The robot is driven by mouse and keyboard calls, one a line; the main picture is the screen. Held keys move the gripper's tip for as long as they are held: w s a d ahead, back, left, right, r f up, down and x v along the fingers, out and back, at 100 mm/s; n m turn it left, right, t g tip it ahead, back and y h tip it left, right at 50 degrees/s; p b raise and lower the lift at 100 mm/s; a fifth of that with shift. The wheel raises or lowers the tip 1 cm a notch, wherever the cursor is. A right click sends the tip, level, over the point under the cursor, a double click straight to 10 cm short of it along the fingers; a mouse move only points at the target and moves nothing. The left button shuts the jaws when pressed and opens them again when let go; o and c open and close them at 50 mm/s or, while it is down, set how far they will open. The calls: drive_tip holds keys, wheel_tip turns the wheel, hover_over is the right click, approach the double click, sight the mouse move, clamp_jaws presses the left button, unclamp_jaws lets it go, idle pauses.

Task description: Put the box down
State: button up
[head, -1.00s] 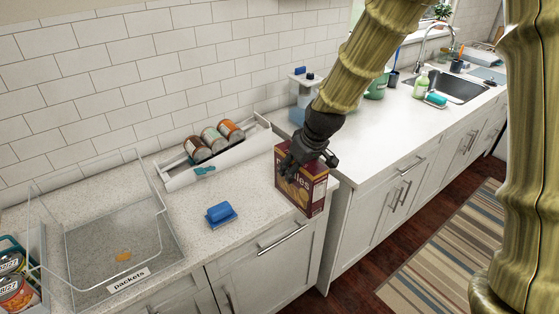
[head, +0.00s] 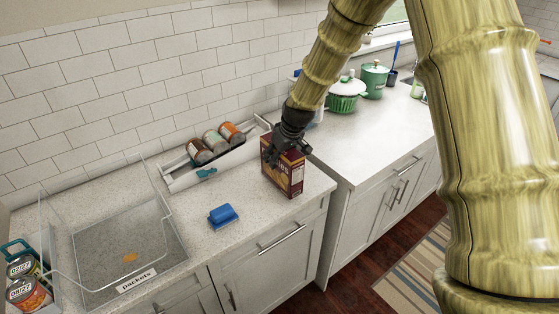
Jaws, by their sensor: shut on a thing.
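The box (head: 284,172) is dark maroon with food pictured on its front and a paler side panel. It is upright at the right part of the speckled counter (head: 250,240), near its front right edge. My gripper (head: 290,150) is black, comes down from above and is shut on the top of the box. The arm hides part of the box's top. Whether the bottom of the box touches the counter is hard to tell.
A blue sponge-like object (head: 223,216) lies left of the box. A rack of several cans (head: 215,141) stands behind, against the wall. A clear bin labelled "packets" (head: 138,280) is at the left. Bare counter lies around the blue object.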

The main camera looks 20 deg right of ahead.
sight(289, 151)
drive_tip(key=shift+f+p, duration=0.55)
drive_tip(key=shift+f, duration=0.7)
drive_tip(key=shift+f, duration=0.15)
drive_tip(key=o, duration=1.3)
drive_tip(key=shift+o, duration=0.2)
drive_tip(key=shift+r, duration=0.25)
drive_tip(key=shift+b+v, duration=1.8)
drive_tip(key=shift+v, duration=4.15)
